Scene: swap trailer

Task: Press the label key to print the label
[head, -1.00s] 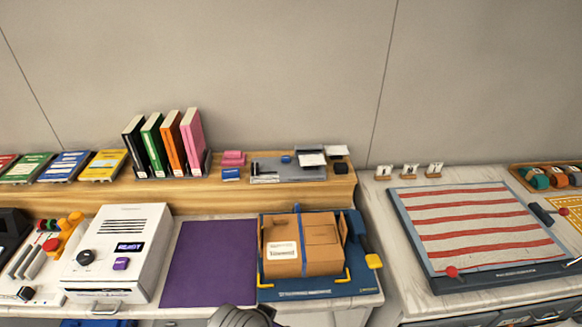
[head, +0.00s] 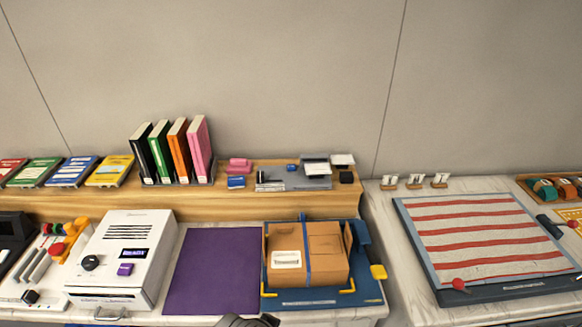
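A white label machine (head: 122,258) stands on the worktop at the left. It has a round black knob (head: 90,263), a small dark display (head: 133,253) with lit text too small to read, and a purple key (head: 125,269) below the display. A slot runs along its front, and no label clearly shows there. A dark grey part of one of my arms or grippers (head: 250,321) shows at the bottom edge, in front of the purple mat. Its fingers are cut off, and I cannot tell which arm it is. Nothing of mine touches the machine.
A purple mat (head: 212,270) lies bare right of the machine. A cardboard box (head: 325,268) with a white label sits in a blue fixture (head: 376,298). A shelf (head: 100,201) behind holds books and small items. A striped board (head: 480,235) lies at the right.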

